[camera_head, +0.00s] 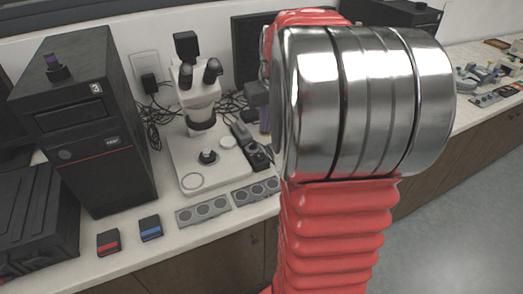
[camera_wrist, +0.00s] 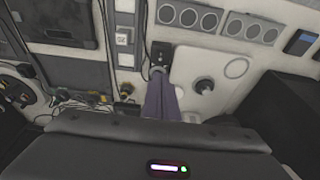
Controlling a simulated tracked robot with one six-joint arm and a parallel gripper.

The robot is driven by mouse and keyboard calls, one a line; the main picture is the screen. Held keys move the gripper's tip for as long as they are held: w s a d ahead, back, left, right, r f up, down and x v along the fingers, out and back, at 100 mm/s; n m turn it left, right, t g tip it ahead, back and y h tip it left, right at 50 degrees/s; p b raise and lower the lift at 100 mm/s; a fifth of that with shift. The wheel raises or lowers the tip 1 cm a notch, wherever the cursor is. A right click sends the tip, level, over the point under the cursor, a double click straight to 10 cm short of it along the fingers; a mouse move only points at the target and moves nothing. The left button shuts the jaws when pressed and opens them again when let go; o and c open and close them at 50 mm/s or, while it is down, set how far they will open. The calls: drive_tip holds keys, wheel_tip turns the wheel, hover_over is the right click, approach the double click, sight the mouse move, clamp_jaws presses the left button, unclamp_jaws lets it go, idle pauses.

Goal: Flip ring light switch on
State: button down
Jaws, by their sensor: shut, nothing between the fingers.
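A small black box (camera_head: 251,148), likely the ring light control, lies on the bench just right of the white microscope (camera_head: 198,92). The box also shows in the wrist view (camera_wrist: 161,52), with a round knob-like part at its near end. My gripper (camera_wrist: 159,80) is shut and empty, its purple-grey fingers pointing at that near end. I cannot tell whether the fingertips touch it. The switch itself is too small to make out.
The white microscope base (camera_wrist: 205,72) with its black knob is close to the fingers. Grey trays with round wells (camera_head: 204,210) line the bench's front edge. A black computer tower (camera_head: 90,130) stands at left. Cables (camera_head: 155,115) lie behind the microscope.

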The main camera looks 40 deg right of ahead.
approach(260, 157)
drive_tip(key=x, duration=0.5)
drive_tip(key=shift+s+a+f, duration=0.15)
drive_tip(key=shift+s, duration=0.2)
drive_tip(key=shift+f, duration=0.45)
drive_tip(key=shift+s+f, duration=0.2)
drive_tip(key=shift+f, duration=0.1)
drive_tip(key=shift+w+r, duration=0.1)
drive_tip(key=shift+w, duration=0.05)
drive_tip(key=shift+w+r, duration=0.25)
drive_tip(key=shift+w, duration=0.35)
drive_tip(key=shift+d+r, duration=0.1)
drive_tip(key=shift+d, duration=0.1)
